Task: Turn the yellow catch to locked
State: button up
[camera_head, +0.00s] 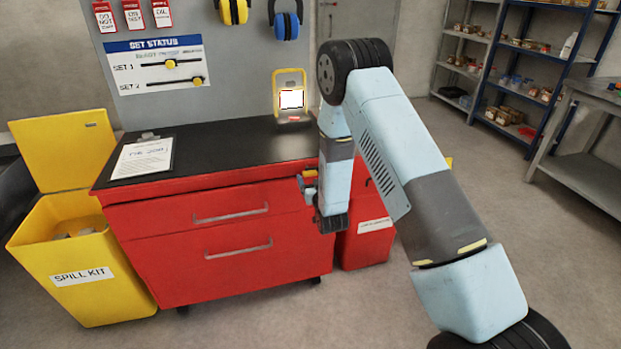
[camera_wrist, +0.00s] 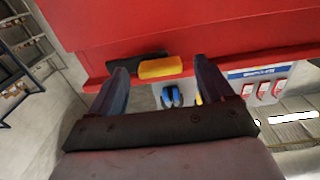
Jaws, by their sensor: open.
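The yellow catch (camera_wrist: 160,67) shows in the wrist view as a short yellow bar with a black part (camera_wrist: 136,61) beside it, at the edge of the red cabinet. My gripper (camera_wrist: 159,72) is open, its two dark fingers spread on either side of the catch. Whether either finger touches it I cannot tell. In the head view my gripper (camera_head: 308,186) is at the right front edge of the red cabinet (camera_head: 215,235), by a small yellow patch. My arm hides part of that corner, and the catch's setting is not readable.
A black worktop (camera_head: 225,152) carries a clipboard (camera_head: 143,157) and a lit yellow-framed lamp (camera_head: 291,98). A yellow spill kit bin (camera_head: 75,285) stands left of the cabinet. A red labelled box (camera_head: 365,242) stands at its right.

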jog(key=shift+x, duration=0.8)
jog(key=c, duration=1.5)
jog(key=shift+a, duration=0.15)
grip_shut()
jog(key=shift+a, duration=0.1)
